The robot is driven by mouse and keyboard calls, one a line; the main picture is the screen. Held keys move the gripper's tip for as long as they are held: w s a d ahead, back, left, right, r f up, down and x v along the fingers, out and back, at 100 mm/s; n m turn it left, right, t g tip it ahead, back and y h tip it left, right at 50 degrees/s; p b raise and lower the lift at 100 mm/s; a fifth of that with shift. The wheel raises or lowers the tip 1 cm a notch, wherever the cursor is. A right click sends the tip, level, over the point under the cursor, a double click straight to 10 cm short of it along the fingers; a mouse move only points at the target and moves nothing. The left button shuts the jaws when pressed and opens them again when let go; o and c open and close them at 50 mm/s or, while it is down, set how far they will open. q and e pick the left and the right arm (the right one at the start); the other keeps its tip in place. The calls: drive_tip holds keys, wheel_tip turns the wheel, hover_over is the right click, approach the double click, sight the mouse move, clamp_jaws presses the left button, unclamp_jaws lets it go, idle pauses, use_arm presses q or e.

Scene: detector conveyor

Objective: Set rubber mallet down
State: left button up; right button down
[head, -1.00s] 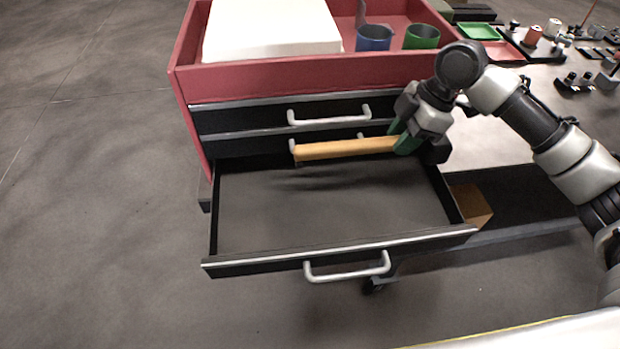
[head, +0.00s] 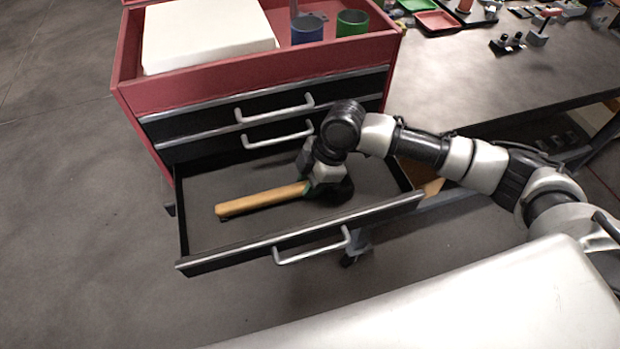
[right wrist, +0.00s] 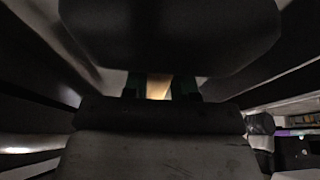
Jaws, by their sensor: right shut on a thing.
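The rubber mallet has a wooden handle (head: 262,199) and a dark head (head: 340,190). It lies level inside the open bottom drawer (head: 205,240) of the red tool cabinet (head: 190,88), low at the drawer floor; I cannot tell whether it touches it. My right gripper (head: 312,186) reaches down into the drawer and is shut on the handle close to the head. My left gripper is not in view.
Two shut drawers with grey handles (head: 275,107) sit above the open one. The cabinet top holds a white box (head: 205,35), a blue cup (head: 307,28) and a green cup (head: 352,22). A workbench (head: 480,75) stands to the right. The drawer's left part is free.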

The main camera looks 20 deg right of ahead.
drive_tip(key=c, duration=0.9)
unclamp_jaws()
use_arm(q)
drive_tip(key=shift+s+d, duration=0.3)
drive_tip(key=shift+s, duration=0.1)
use_arm(e)
drive_tip(key=shift+d+r, duration=0.1)
drive_tip(key=shift+r, duration=0.1)
drive_tip(key=b+v, duration=0.2)
drive_tip(key=v, duration=0.9)
drive_tip(key=shift+d+r, duration=0.15)
drive_tip(key=shift+r, duration=0.1)
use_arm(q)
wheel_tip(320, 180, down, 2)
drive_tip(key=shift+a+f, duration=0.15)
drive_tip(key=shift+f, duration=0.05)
